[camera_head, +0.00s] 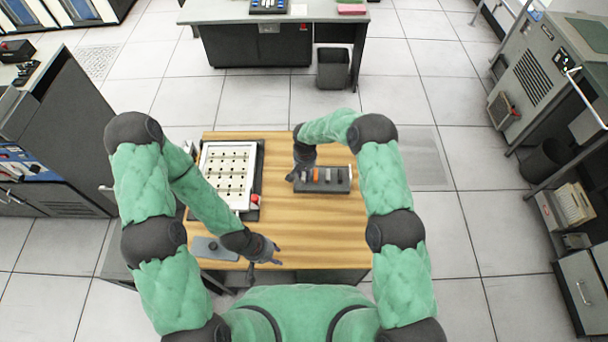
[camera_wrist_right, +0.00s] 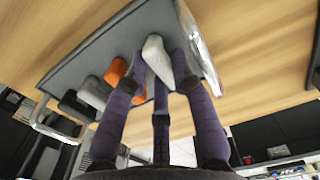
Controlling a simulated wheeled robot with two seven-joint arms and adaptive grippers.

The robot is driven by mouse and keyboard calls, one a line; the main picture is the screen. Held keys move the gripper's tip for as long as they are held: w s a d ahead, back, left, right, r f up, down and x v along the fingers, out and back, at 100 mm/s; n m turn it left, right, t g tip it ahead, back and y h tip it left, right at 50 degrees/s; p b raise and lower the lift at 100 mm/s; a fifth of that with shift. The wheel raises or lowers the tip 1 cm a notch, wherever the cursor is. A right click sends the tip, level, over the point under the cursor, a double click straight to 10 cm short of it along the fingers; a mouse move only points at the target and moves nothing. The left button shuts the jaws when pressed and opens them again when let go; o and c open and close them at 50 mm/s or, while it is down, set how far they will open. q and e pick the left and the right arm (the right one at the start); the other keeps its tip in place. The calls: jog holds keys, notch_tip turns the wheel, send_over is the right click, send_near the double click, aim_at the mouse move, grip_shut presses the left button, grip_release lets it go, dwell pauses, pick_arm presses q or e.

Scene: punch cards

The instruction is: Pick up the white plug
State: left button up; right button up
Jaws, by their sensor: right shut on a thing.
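The white plug (camera_wrist_right: 153,48) shows in the right wrist view, between the fingers of my right gripper (camera_wrist_right: 160,72). The gripper is shut on it, over the dark grey tray (camera_wrist_right: 85,52); I cannot tell whether the plug is clear of the tray. An orange plug (camera_wrist_right: 115,72), a light grey plug (camera_wrist_right: 95,93) and a dark plug (camera_wrist_right: 76,106) stand in a row beside it. In the head view my right gripper (camera_head: 296,176) is at the left end of the tray (camera_head: 318,191), and its fingertips hide the white plug. My left gripper (camera_head: 265,262) is open and empty near the table's front edge.
A white panel with rows of sockets (camera_head: 228,149) lies on the left of the wooden table (camera_head: 300,228). A red button (camera_head: 255,199) is at its corner. A flat grey piece (camera_head: 216,249) lies at the front left. The table's front middle is clear.

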jog(key=shift+r, duration=0.1)
